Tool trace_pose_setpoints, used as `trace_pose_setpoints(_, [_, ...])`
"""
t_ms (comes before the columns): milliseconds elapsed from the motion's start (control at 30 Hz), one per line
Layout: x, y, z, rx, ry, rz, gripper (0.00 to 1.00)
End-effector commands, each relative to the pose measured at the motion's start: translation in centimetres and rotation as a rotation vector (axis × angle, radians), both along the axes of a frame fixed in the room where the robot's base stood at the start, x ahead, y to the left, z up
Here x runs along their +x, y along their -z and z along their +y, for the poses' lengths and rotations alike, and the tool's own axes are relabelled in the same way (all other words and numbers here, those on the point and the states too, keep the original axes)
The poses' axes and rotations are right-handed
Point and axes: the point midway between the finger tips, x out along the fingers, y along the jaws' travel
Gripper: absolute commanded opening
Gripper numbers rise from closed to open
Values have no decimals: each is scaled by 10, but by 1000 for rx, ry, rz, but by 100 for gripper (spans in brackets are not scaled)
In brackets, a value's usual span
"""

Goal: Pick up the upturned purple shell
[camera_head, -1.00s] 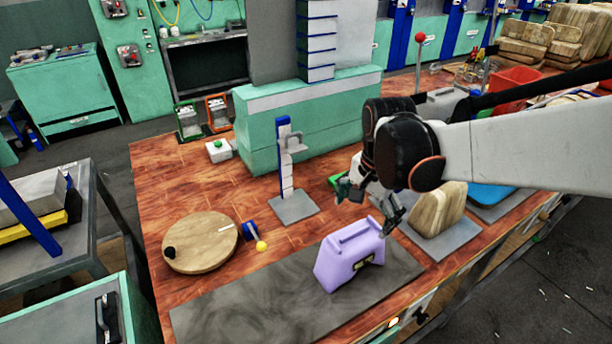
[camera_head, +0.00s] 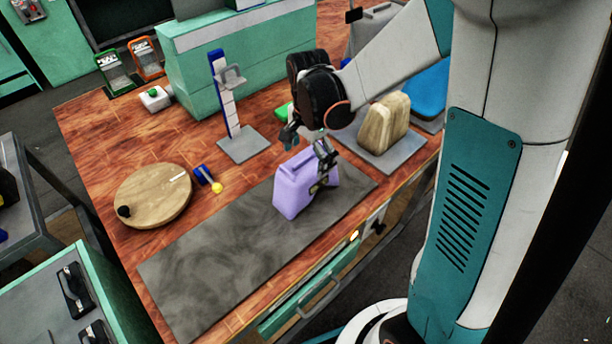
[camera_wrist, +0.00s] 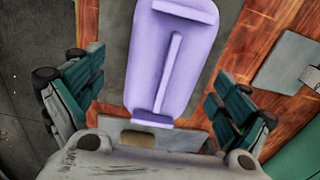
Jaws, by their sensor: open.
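The purple shell (camera_head: 295,184) stands on the grey mat (camera_head: 225,255) on the wooden bench. In the wrist view the purple shell (camera_wrist: 172,60) fills the upper middle, with a raised rib along its face. My gripper (camera_head: 308,150) is over the shell's far right part, one finger on each side in the head view. In the wrist view my gripper (camera_wrist: 155,95) is open, with teal finger pads left and right of the shell and visible space on both sides. Whether any finger touches the shell cannot be told.
A tan wood-look block (camera_head: 383,124) stands on a grey plate just behind my gripper. A round wooden board (camera_head: 150,196), a small yellow ball (camera_head: 217,188) and an upright blue-and-white stand (camera_head: 226,100) are to the left. The mat's left part is clear.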

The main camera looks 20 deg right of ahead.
Motion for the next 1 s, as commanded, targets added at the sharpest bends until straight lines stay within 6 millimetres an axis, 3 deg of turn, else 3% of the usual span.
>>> trace_pose_setpoints(167, [3, 13, -1, 0, 0, 0, 94])
trace_pose_setpoints(433, [7, 50, -1, 0, 0, 0, 94])
trace_pose_setpoints(667, [7, 52, -1, 0, 0, 0, 94])
trace_pose_setpoints(700, [7, 52, -1, 0, 0, 0, 92])
trace_pose_setpoints(933, [7, 52, -2, 0, -1, 0, 40])
trace_pose_setpoints(1000, [7, 52, -2, 0, -1, 0, 34])
